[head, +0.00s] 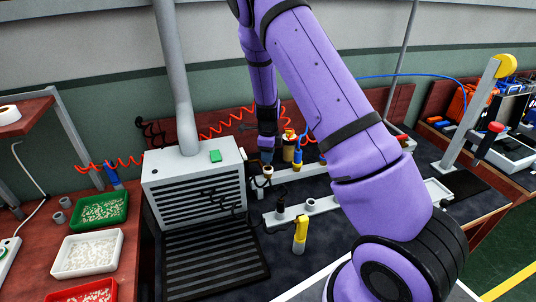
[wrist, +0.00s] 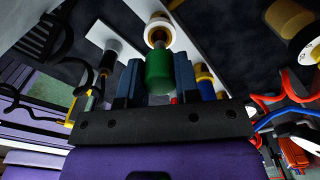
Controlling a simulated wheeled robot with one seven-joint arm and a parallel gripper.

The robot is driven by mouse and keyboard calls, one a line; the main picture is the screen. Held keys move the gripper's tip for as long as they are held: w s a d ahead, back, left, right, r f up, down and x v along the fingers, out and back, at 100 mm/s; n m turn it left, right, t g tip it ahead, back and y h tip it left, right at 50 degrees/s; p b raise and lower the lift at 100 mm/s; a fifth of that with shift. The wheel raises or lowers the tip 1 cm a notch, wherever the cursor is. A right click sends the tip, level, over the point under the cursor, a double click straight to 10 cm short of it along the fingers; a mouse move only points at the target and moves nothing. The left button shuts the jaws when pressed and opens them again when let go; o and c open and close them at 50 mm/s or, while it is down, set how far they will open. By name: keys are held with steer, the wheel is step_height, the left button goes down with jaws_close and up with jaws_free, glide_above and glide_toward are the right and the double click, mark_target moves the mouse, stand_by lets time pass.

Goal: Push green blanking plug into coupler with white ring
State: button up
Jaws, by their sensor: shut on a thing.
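The green blanking plug (wrist: 159,74) is held between the two blue fingers of my gripper (wrist: 158,78) in the wrist view. My gripper is shut on it. Straight ahead of the plug is the coupler with a white ring (wrist: 158,24), mounted on a pale rail (wrist: 178,42). In the wrist view the plug's front end overlaps the coupler's mouth; I cannot tell whether it touches or has entered. In the head view my gripper (head: 267,154) points down right over a coupler (head: 267,171) on the back rail. The plug is not clear there.
A black-ringed coupler (wrist: 115,48) is left of the plug, and a yellow-and-blue part (wrist: 204,80) is to the right. A spool (wrist: 289,18) and coiled red hose (wrist: 290,90) lie farther right. A vented grey box (head: 193,180) stands left of my gripper. A yellow-handled tool (head: 300,234) stands in front.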

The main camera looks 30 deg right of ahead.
mark_target(268, 164)
steer(key=shift+f, duration=1.9)
steer(key=o, duration=1)
steer(key=shift+r, duration=0.1)
step_height(268, 164, up, 11)
steer(key=shift+f, duration=0.2)
